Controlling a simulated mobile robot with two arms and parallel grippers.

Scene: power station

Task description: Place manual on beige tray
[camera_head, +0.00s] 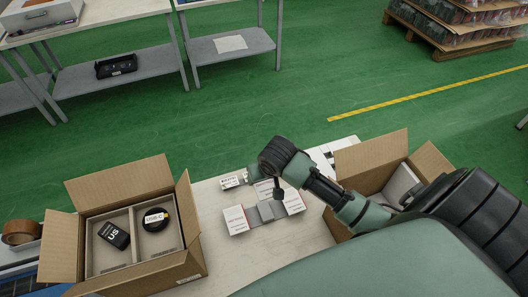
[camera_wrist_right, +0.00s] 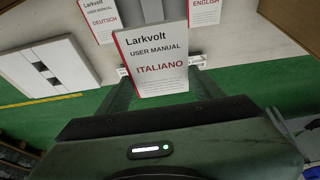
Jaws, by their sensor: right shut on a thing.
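The ITALIANO user manual (camera_wrist_right: 158,60), white with a red edge, is gripped between the fingers of my right gripper (camera_wrist_right: 160,82) in the right wrist view. In the head view a white booklet (camera_head: 263,187), partly hidden by my right wrist, shows above the white table. The beige tray (camera_head: 127,216), with two compartments, sits inside the open cardboard box at the left. A black US charger (camera_head: 114,235) lies in its left compartment and a black USB-C coil (camera_head: 155,219) in its right one. My right gripper is to the right of this box. My left gripper is out of view.
DEUTSCH (camera_wrist_right: 98,18) and ENGLISH (camera_wrist_right: 205,10) manuals lie either side of the held one. A small white labelled item (camera_head: 231,181) lies on the table (camera_head: 215,268). A second open box (camera_head: 371,158) stands at right. Raised cardboard flaps (camera_head: 187,207) edge the left box.

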